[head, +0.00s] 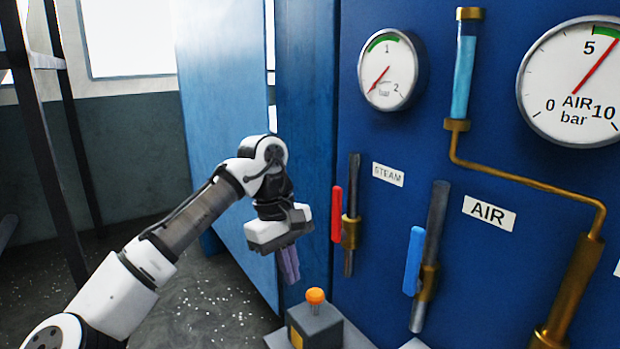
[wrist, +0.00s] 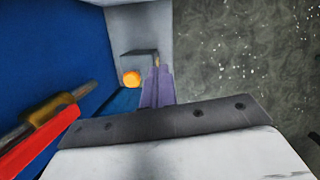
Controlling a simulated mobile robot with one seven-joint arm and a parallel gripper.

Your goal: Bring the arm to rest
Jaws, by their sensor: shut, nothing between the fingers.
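My gripper (head: 290,280) hangs from my raised arm, pointing down, in the head view. Its two purple fingers are together with nothing between them. They also show in the wrist view (wrist: 157,88). The gripper is above and a little left of a grey box with an orange button (head: 315,296). The button also shows in the wrist view (wrist: 132,79), left of the fingers. The fingers look apart from the box and from the blue panel. The red lever handle (head: 336,214) is just right of the gripper.
The blue panel (head: 450,105) carries a steam gauge (head: 390,72), an air gauge (head: 575,82), a sight tube (head: 464,75) and brass pipes (head: 530,184). Dark speckled floor (head: 205,300) is open at left, near a dark rack (head: 45,130).

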